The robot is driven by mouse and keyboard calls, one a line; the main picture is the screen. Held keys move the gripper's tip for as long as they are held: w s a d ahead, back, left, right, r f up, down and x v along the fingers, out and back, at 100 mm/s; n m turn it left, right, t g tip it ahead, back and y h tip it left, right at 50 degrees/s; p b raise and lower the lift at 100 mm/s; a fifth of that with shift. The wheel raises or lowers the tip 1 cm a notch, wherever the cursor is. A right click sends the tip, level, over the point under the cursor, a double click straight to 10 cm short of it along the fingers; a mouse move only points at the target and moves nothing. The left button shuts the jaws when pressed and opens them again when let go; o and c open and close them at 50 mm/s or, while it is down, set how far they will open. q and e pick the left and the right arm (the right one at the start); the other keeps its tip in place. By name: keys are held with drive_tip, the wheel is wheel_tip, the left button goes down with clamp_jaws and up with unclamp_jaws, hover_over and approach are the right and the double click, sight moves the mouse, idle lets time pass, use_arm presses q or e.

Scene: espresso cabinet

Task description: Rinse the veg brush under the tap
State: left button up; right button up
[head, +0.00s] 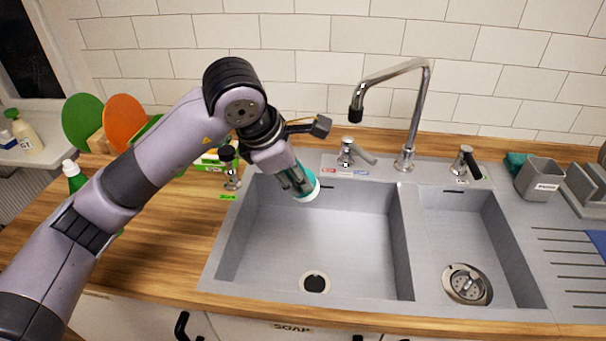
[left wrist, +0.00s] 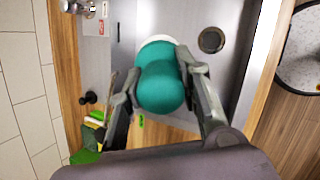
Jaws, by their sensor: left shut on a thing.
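My left gripper (head: 292,183) is shut on the veg brush (head: 309,190), which has a teal body and a whitish end. In the left wrist view the brush (left wrist: 161,82) sits between the two fingers. It is held over the left part of the large sink basin (head: 330,240), with its pale end pointing down and right. The chrome tap (head: 405,120) stands behind the sink. Its spout ends in a black nozzle (head: 355,115), above and right of the brush. No water shows. My right gripper is not in view.
Lever handles (head: 348,152) and (head: 466,162) flank the tap. A smaller basin (head: 470,235) lies to the right, with a grey caddy (head: 540,178) beyond it. A green bottle (head: 75,178) and colored boards (head: 123,122) stand at left.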

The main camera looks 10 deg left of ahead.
use_arm(q)
drive_tip(key=shift+w+d+f, duration=0.1)
drive_tip(key=shift+w+d, duration=0.05)
drive_tip(key=shift+w, duration=0.35)
drive_tip(key=shift+w+d+f, duration=0.1)
drive_tip(key=shift+w+d, duration=0.05)
drive_tip(key=shift+w, duration=0.3)
drive_tip(key=shift+w+d+f+p, duration=0.25)
drive_tip(key=shift+w+d+p, duration=0.25)
drive_tip(key=shift+w+d, duration=0.45)
drive_tip(key=w+d+f, duration=0.2)
drive_tip(key=w+d, duration=0.2)
drive_tip(key=w, duration=0.3)
drive_tip(key=shift+w+d, duration=0.3)
drive_tip(key=shift+w, duration=0.05)
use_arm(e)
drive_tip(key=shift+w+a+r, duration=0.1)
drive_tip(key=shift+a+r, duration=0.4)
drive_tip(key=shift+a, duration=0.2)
use_arm(q)
drive_tip(key=shift+r, duration=0.1)
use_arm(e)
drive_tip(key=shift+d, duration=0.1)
